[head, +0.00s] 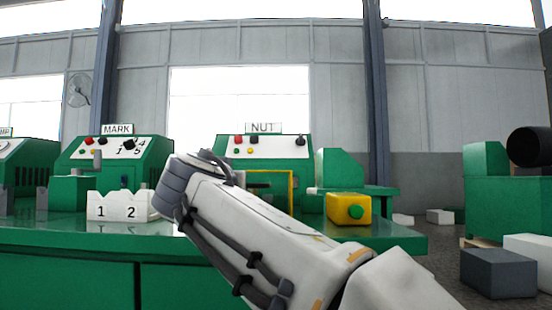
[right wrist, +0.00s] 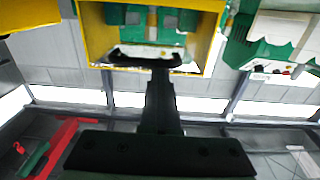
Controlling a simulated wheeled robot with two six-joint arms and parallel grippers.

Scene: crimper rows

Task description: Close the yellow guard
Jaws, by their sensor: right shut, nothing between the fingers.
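The yellow guard (head: 291,190) is a yellow frame on the front of the green NUT machine (head: 222,150), partly hidden behind my right arm in the head view. In the right wrist view the guard (right wrist: 97,35) fills the top as a yellow frame, with green and grey machine parts seen inside it. My right gripper (right wrist: 150,57) is shut and empty, its dark tips at the frame's lower edge in that picture. I cannot tell whether they touch it. In the head view the right gripper is hidden behind its own arm. My left gripper is not in view.
A white block marked 1 and 2 (head: 115,206) sits at left before the MARK machine (head: 118,150). A grey box (head: 498,273) is on the floor at right.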

